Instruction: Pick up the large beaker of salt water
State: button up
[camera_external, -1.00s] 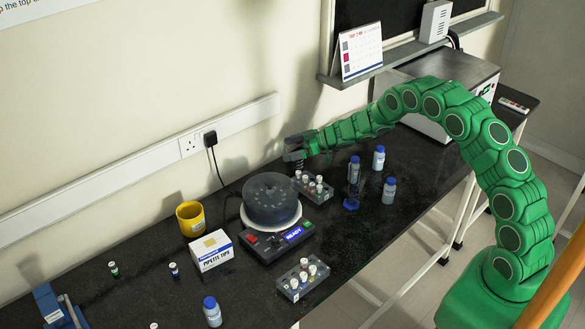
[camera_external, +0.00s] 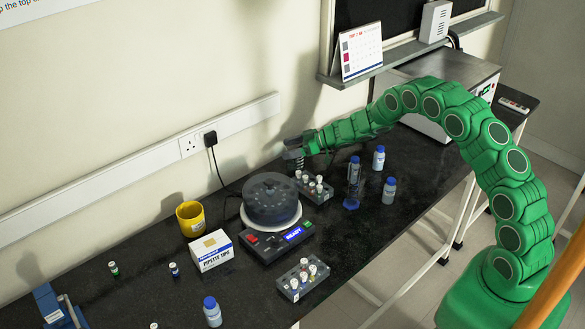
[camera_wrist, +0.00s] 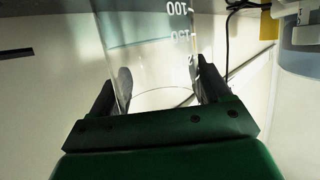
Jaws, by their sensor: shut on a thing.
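The large beaker (camera_wrist: 152,55) is clear glass with white volume marks that read upside down in the wrist view. It stands between the two dark fingers of my gripper (camera_wrist: 162,88), one finger at each side of its wall. My gripper is shut on it. In the external view my gripper (camera_external: 293,152) is at the back of the black bench, near the wall. The beaker is hard to make out there, small and partly hidden by the fingers. I cannot tell whether its base touches the bench.
A round dark-lidded device (camera_external: 271,200) sits to the left and in front of my gripper. A vial rack (camera_external: 314,189) is close below it. A glass cylinder (camera_external: 353,182) and blue-capped bottles (camera_external: 389,191) stand to the right. A yellow mug (camera_external: 190,218) is farther left.

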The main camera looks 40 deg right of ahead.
jog(key=s+r, duration=1.3)
jog(key=s, duration=0.1)
jog(key=shift+d, duration=0.35)
